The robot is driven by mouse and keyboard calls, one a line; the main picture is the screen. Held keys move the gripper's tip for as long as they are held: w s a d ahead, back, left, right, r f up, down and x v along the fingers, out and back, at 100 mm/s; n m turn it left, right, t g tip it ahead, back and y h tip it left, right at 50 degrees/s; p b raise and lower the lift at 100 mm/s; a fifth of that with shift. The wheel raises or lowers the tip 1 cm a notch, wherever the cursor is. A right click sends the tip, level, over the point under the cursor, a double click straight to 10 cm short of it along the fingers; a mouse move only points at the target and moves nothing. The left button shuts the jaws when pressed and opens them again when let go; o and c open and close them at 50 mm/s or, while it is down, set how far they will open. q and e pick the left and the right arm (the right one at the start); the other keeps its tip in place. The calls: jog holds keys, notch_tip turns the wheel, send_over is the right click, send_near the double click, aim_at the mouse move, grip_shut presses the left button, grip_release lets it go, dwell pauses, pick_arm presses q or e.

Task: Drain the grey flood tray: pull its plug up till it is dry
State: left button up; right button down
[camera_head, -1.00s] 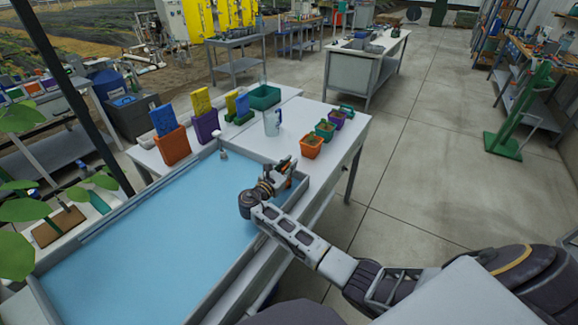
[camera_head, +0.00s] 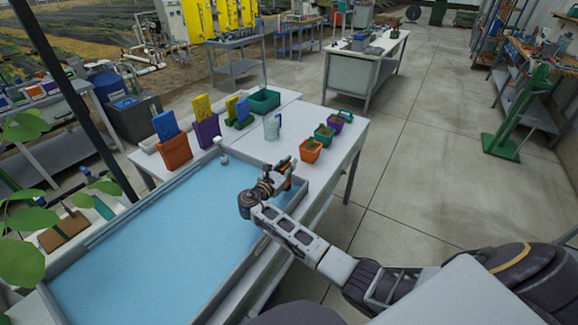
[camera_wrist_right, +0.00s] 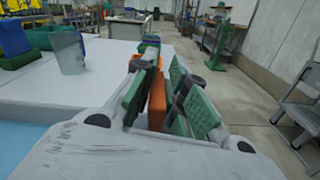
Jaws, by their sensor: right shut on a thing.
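The grey flood tray (camera_head: 152,194) lies at the left front in the head view, with light-blue water (camera_head: 165,245) over its floor. My right gripper (camera_head: 289,176) is at the tray's far right corner. It is shut on an upright orange piece (camera_wrist_right: 157,98), which stands between the green-padded fingers in the wrist view. Its lower end is hidden, so I cannot tell whether it is the plug. A small pale knob (camera_head: 224,159) stands at the tray's far edge, apart from my gripper. My left gripper is out of view.
Beyond the tray is a white table (camera_head: 343,157) with a clear jug (camera_head: 272,128), small pots such as an orange one (camera_head: 310,151), and a green bin (camera_head: 264,101). Orange and purple holders with coloured slabs line the far left. Open floor lies right of the table.

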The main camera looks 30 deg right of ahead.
jog(key=shift+w+a+r, duration=0.2)
jog(key=shift+w+r, duration=0.05)
jog(key=shift+r, duration=0.3)
jog(key=c, duration=1.5)
grip_release()
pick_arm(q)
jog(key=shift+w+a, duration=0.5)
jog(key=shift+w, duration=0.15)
pick_arm(e)
jog(key=shift+a+f, duration=0.1)
jog(key=shift+f, duration=0.1)
jog(key=shift+s+f, duration=0.1)
jog(key=shift+s, duration=0.05)
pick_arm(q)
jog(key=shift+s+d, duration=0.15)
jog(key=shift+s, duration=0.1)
pick_arm(e)
jog(key=shift+v, duration=5.95)
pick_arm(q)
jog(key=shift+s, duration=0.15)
